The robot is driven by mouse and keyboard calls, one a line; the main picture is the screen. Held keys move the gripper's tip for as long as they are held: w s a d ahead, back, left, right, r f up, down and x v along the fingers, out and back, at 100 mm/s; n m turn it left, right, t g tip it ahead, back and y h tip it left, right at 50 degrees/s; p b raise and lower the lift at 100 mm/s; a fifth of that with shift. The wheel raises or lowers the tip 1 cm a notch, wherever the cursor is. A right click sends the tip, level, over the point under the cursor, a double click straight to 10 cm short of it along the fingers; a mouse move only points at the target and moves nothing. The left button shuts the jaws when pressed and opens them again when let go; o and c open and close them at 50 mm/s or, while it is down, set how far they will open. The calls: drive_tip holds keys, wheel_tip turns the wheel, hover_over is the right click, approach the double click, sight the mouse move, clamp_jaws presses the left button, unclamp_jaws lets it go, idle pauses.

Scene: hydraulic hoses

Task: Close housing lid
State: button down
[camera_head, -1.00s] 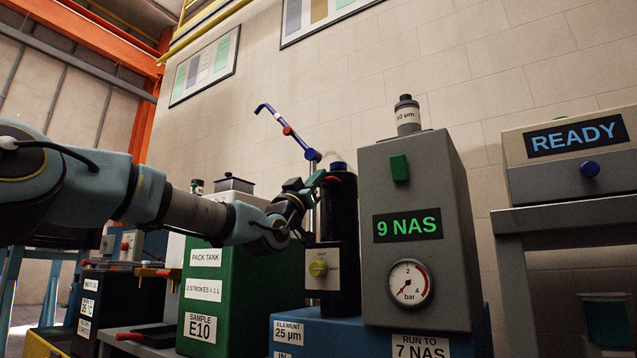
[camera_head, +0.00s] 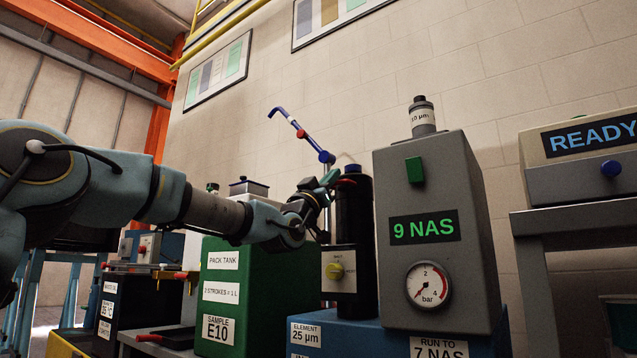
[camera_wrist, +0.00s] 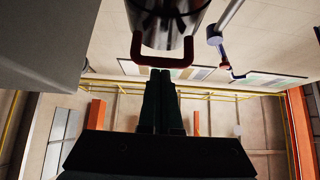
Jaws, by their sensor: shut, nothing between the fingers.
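The filter housing (camera_head: 355,235) is a tall black cylinder on a blue base, left of the grey "9 NAS" unit. Its top (camera_head: 352,169) shows a dark cap with some blue and red; I cannot tell how the lid sits. My gripper (camera_head: 331,177) is at the upper left side of the housing, close to its top. In the wrist view, my gripper's dark green fingers (camera_wrist: 161,73) are together and empty. Their tips are at a red U-shaped handle (camera_wrist: 162,63) on the shiny dark cylinder (camera_wrist: 165,22); whether they touch is unclear.
A blue hooked rod with a red ring (camera_head: 301,134) rises behind my gripper. The grey unit (camera_head: 435,260) with a gauge stands right of the housing. The green pack tank (camera_head: 245,300) stands below my arm. A bench with a READY display (camera_head: 590,138) is farther right.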

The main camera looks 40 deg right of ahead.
drive_tip(key=a+r+p+v, duration=0.1)
drive_tip(key=p+v, duration=0.1)
drive_tip(key=v, duration=0.6)
drive_tip(key=shift+s+a+f, duration=0.15)
drive_tip(key=shift+s+a, duration=0.05)
